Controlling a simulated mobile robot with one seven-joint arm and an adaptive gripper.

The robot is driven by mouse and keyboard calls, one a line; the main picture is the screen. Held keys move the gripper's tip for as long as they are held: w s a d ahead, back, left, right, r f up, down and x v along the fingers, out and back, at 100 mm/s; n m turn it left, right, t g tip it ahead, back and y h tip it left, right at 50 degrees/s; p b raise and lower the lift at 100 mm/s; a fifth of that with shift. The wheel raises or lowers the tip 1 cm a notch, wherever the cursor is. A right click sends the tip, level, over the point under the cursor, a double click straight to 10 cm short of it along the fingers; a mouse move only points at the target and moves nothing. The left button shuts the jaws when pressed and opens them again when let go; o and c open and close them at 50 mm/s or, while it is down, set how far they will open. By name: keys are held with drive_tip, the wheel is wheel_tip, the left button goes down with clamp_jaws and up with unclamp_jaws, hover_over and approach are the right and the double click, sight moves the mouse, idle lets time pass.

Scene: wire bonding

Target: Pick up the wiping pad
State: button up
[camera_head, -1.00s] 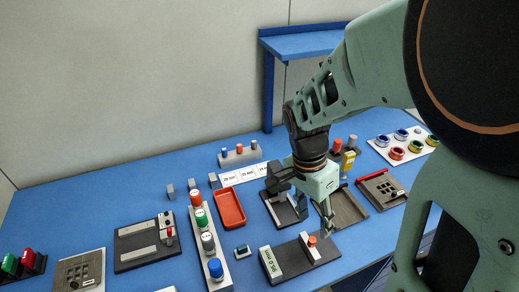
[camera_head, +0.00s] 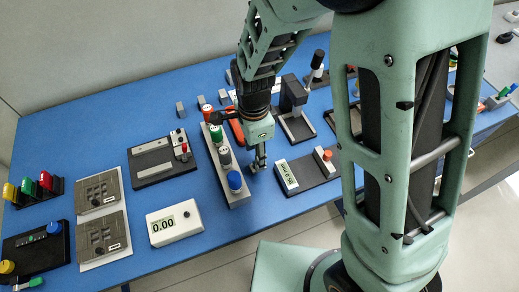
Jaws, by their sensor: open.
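I cannot clearly make out the wiping pad now. A small dark block with a light top, possibly the pad, lay just right of the capped-bottle rack in the earlier head view. My gripper (camera_head: 256,165) is now low over that part of the blue table and covers it. Its fingers point down and are open. I cannot tell whether anything lies between them. The rack (camera_head: 239,200), with red, green, dark and blue caps, stands immediately left of the fingers.
A dark fixture with a display (camera_head: 289,173) lies to the right of my gripper. A white meter reading 0.00 (camera_head: 174,222) stands at the front left. A grey-black fixture (camera_head: 152,172) is left of the rack. Bare blue table (camera_head: 238,237) shows in front of the rack.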

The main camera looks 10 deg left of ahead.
drive_tip(key=shift+w+d+f, duration=0.1)
drive_tip(key=shift+d+f, duration=0.1)
drive_tip(key=shift+f, duration=1.05)
drive_tip(key=shift+d+f, duration=0.15)
drive_tip(key=shift+f, duration=1.1)
drive_tip(key=c, duration=1)
drive_tip(key=shift+r+p, duration=0.1)
drive_tip(key=shift+p, duration=0.2)
